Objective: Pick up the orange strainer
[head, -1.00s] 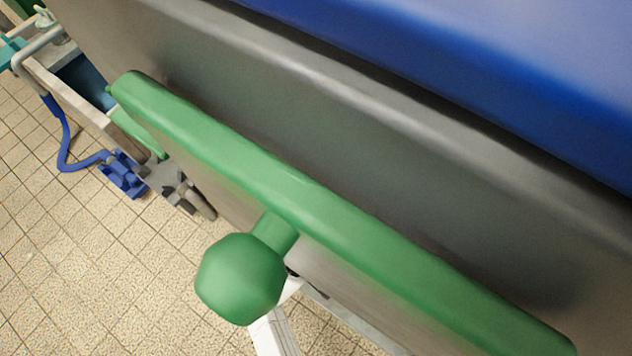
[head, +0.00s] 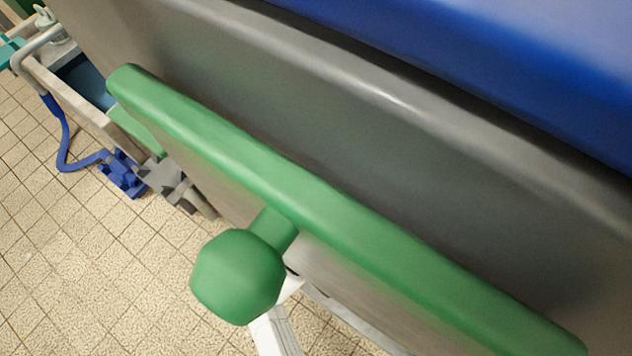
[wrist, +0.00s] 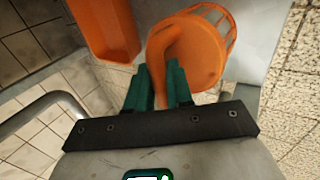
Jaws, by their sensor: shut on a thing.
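The orange strainer (wrist: 205,55) shows in the wrist view, with a slotted round basket at the upper right and a solid curved part reaching down between my fingers. My gripper (wrist: 160,88) has two teal fingers, and they are shut on that curved lower part. The basket sticks out past the fingertips, in front of a pale grey surface. What lies under the basket is hidden. The head view shows neither the strainer nor the gripper; large nearby grey, green and blue forms fill most of it.
An orange open bin or tray (wrist: 103,30) is just left of the strainer in the wrist view. A grey curved pipe (wrist: 45,105) runs at the left. In the head view, a blue hose (head: 66,140) hangs at the far left above a tiled floor (head: 60,260).

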